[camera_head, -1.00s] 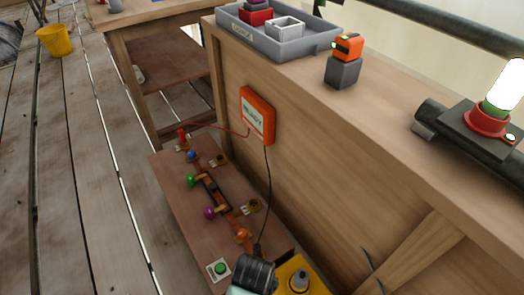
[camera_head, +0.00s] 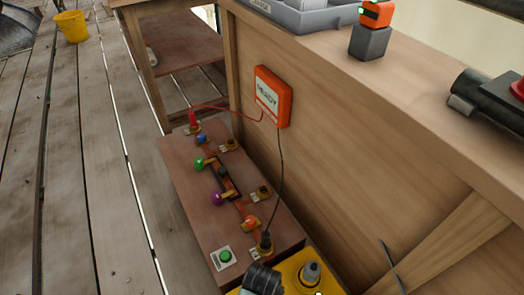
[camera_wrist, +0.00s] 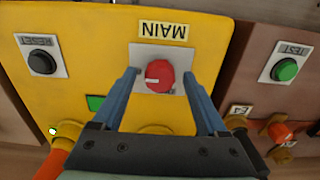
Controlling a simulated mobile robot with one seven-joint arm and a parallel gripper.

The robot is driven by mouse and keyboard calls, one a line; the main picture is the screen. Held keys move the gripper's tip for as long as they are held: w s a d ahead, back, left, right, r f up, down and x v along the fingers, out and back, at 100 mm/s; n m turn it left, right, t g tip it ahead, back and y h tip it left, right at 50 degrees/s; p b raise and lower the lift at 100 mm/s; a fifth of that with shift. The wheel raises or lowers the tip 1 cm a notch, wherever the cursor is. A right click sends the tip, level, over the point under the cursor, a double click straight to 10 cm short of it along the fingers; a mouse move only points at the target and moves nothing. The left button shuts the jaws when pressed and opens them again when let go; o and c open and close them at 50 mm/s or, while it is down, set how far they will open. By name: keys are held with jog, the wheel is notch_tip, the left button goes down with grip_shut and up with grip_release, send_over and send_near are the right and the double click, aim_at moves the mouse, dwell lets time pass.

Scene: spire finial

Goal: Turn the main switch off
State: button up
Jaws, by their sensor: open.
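The main switch is a red round knob (camera_wrist: 160,75) with a pale mark on a grey plate, on a yellow box (camera_wrist: 110,25). A label reading MAIN shows upside down beside it in the wrist view. My gripper (camera_wrist: 160,84) is open, with one blue finger on each side of the knob; I cannot tell whether they touch it. In the head view the yellow box (camera_head: 292,276) is at the bottom edge, and part of my arm shows there; the red knob is not visible in that view.
A black button (camera_wrist: 41,54) is left of the knob in the wrist view, and a green TEST button (camera_wrist: 285,69) is on the brown board to the right. The board (camera_head: 250,225) carries coloured knobs and wires.

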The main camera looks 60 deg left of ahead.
grip_shut()
dwell(0.3)
jog(key=shift+r+n+p, duration=0.1)
jog(key=shift+n+p, duration=0.2)
jog(key=shift+p, duration=0.1)
jog(key=n+p, duration=0.2)
jog(key=p, duration=0.1)
jog(key=shift+r+n, duration=0.2)
jog(key=shift+n, duration=0.1)
jog(key=n+p, duration=0.4)
jog(key=n, duration=0.1)
jog(key=shift+f+p, duration=0.1)
jog(key=shift+p, duration=0.2)
jog(key=n+p, duration=0.2)
jog(key=n, duration=0.2)
jog(key=shift+f+n, duration=0.1)
jog(key=shift+n, duration=0.3)
jog(key=shift+f+n+p, duration=0.1)
jog(key=shift+n+p, duration=0.85)
jog(key=shift+n, duration=1.55)
